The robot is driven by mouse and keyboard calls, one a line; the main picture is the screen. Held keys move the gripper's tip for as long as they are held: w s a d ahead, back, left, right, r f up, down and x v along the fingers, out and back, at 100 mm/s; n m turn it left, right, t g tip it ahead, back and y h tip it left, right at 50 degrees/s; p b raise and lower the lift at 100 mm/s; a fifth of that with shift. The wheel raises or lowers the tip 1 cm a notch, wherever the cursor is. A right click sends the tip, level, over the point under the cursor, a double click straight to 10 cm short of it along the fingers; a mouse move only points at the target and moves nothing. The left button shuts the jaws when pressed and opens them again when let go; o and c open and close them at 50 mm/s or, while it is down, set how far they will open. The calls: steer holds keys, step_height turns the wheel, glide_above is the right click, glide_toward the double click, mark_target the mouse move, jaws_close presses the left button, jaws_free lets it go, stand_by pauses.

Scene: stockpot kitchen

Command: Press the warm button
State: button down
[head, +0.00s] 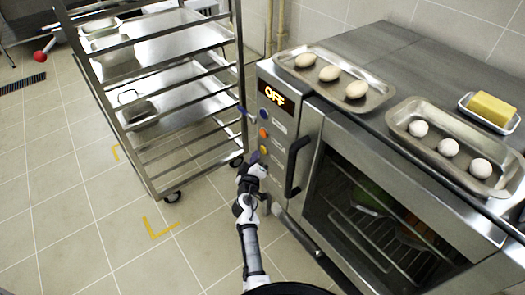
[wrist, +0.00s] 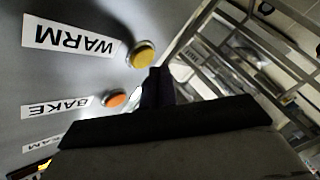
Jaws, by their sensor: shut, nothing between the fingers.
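The warm button is a yellow round knob (wrist: 142,54) beside a white label reading WARM (wrist: 68,38) in the wrist view. In the head view it is the lowest button (head: 263,150) on the oven's side panel. The oven display (head: 271,97) reads OFF. My gripper (head: 254,158) is shut and empty, right by the yellow button. In the wrist view its dark fingertips (wrist: 155,84) lie just below the button. I cannot tell whether they touch it.
An orange BAKE button (wrist: 115,98) sits next to the yellow one, and a blue button (head: 263,115) is above them in the head view. A wheeled rack (head: 155,190) stands to the left. Trays of food (head: 318,52) rest on the oven top.

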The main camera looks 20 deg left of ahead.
steer(key=shift+w+d, duration=0.1)
steer(key=shift+w+d, duration=0.15)
steer(key=shift+w, duration=0.1)
stand_by(0.3)
steer(key=shift+w+d, duration=0.3)
stand_by(0.9)
steer(key=shift+s+a+b, duration=0.45)
steer(key=shift+s+a, duration=0.05)
steer(key=shift+s, duration=0.15)
steer(key=shift+s+a, duration=0.1)
steer(key=s+a+b, duration=0.1)
steer(key=s, duration=0.1)
steer(key=s+a+b, duration=0.1)
steer(key=a, duration=0.1)
steer(key=shift+s, duration=0.4)
